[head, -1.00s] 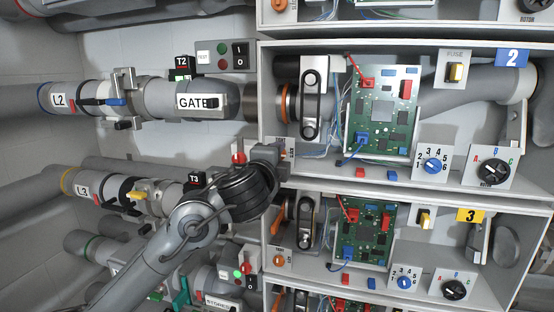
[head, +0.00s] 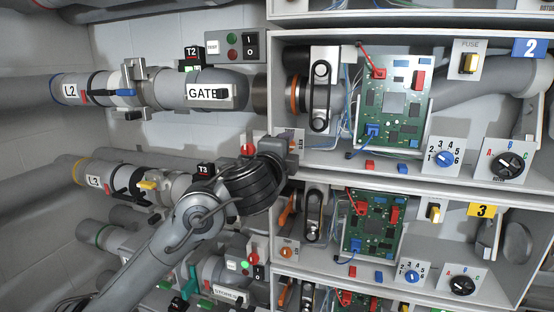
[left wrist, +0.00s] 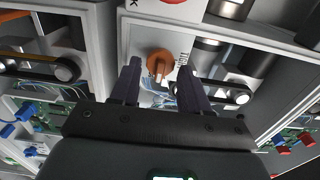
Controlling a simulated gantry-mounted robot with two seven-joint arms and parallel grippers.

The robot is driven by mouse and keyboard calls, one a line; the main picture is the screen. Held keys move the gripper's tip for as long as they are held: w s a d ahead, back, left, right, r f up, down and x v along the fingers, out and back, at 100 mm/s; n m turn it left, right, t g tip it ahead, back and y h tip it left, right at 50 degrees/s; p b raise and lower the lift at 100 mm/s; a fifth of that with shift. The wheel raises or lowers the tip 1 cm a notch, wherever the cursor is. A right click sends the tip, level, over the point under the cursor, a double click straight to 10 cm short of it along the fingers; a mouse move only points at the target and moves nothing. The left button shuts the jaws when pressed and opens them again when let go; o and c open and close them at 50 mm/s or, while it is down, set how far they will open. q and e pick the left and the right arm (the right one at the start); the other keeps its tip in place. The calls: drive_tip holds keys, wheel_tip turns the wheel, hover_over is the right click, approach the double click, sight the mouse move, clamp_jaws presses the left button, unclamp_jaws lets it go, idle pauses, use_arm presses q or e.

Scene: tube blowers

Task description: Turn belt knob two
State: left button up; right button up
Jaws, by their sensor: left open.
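An orange knob (left wrist: 160,63) on a white plate shows in the left wrist view. My left gripper (left wrist: 159,70) is open, with one dark finger on each side of the knob. I cannot tell whether the fingers touch it. In the head view my left gripper (head: 284,150) is at the lower left corner of bay two, marked by a blue "2" label (head: 531,48). There it covers the knob, and only part of its plate (head: 297,136) shows. My right gripper is in neither view.
A belt loop (head: 320,92) and a green circuit board (head: 393,100) are inside bay two. A red knob (head: 247,150) is close left of my gripper. Bay three (head: 480,211) lies below, with a similar orange knob (head: 286,252). Pipes fill the left side.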

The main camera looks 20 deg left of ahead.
use_arm(q)
drive_tip(key=s+b, duration=0.1)
drive_tip(key=s, duration=0.9)
drive_tip(key=shift+d, duration=0.3)
drive_tip(key=shift+w+f, duration=0.1)
wheel_tip(320, 180, down, 28)
drive_tip(key=d+g+h+p, duration=0.1)
drive_tip(key=d+g+p, duration=0.25)
drive_tip(key=g, duration=0.25)
drive_tip(key=s+f+n+g+p, duration=0.3)
drive_tip(key=s+f+g, duration=0.1)
drive_tip(key=s+f, duration=1.05)
drive_tip(key=s+f+n+g+p, duration=0.2)
drive_tip(key=s+f+n+g, duration=0.15)
drive_tip(key=s+f, duration=0.65)
drive_tip(key=s+a+r+n, duration=0.5)
drive_tip(key=s+n, duration=0.4)
drive_tip(key=s, duration=0.1)
drive_tip(key=shift+g+p, duration=0.3)
drive_tip(key=shift+g, duration=0.15)
